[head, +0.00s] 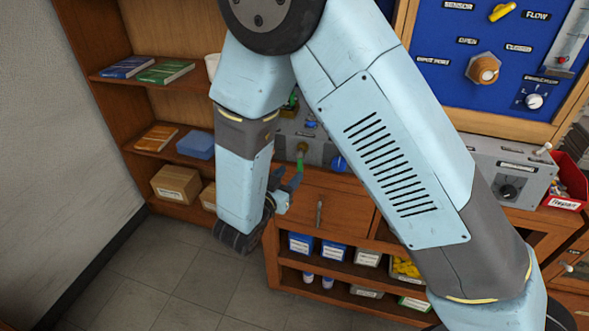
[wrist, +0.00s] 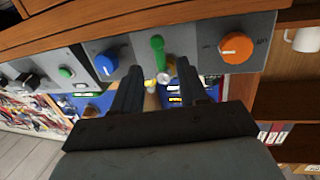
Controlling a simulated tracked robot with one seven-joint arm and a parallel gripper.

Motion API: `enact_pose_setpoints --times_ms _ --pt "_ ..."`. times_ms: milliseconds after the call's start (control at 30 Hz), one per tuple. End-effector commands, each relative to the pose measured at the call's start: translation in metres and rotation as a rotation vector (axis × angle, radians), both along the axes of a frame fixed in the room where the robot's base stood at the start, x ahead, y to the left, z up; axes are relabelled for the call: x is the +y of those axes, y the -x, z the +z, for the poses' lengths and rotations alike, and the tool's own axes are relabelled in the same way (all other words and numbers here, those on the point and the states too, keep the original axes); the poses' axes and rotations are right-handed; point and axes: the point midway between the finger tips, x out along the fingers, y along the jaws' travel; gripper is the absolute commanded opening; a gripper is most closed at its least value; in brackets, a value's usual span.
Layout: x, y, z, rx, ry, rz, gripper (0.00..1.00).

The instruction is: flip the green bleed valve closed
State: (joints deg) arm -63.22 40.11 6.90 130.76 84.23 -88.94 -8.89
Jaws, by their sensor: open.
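The green bleed valve (wrist: 157,48) shows in the wrist view as a green handle with a round metal end, on a grey panel between a blue knob and an orange knob. In the head view the green handle (head: 301,159) is small, on the grey panel just above my gripper (head: 287,180). In the wrist view my gripper (wrist: 160,80) has its two dark fingers apart, with nothing held. The valve's metal end appears between the fingertips. I cannot tell whether a finger touches it.
The blue knob (wrist: 106,63) and orange knob (wrist: 237,47) flank the valve closely. A wooden drawer cabinet (head: 340,212) lies below the panel. A blue board (head: 490,75) with knobs stands at the upper right. The floor (head: 175,270) at lower left is clear.

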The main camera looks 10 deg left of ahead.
Motion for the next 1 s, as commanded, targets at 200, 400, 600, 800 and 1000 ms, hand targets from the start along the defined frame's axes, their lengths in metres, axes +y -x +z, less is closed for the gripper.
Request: enact_pose_setpoints --times_ms 200,400,600,800,1000 --pt "0.013 0.042 0.003 0.001 -0.001 0.004 0.43" --pt "0.020 0.069 0.005 0.000 0.000 0.003 0.43" --pt "0.022 0.079 0.006 0.001 0.000 0.001 0.43" --pt "0.023 0.080 0.006 0.000 0.000 0.000 0.43" --pt "0.023 0.080 0.006 0.000 0.000 0.000 0.43"
